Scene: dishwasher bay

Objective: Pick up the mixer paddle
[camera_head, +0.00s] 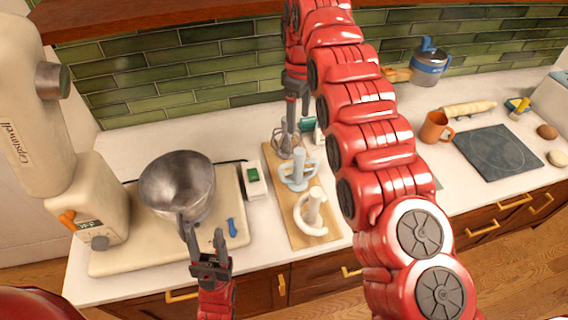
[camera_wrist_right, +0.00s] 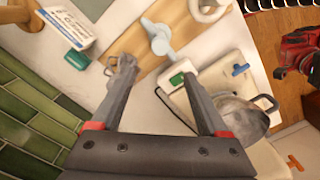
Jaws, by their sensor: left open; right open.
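My right gripper (camera_head: 294,112) points down over the back of the board by the whisk, open. My left gripper (camera_head: 203,237) is open at the counter's front, near the steel bowl (camera_head: 178,182). It holds nothing that I can see.
A cream stand mixer (camera_head: 85,205) with the bowl stands at left. A small white box with a green face (camera_head: 253,180) is beside the board. An orange mug (camera_head: 436,128) and a dark slab (camera_head: 497,153) are at right. The tiled wall (camera_head: 190,75) closes the back.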

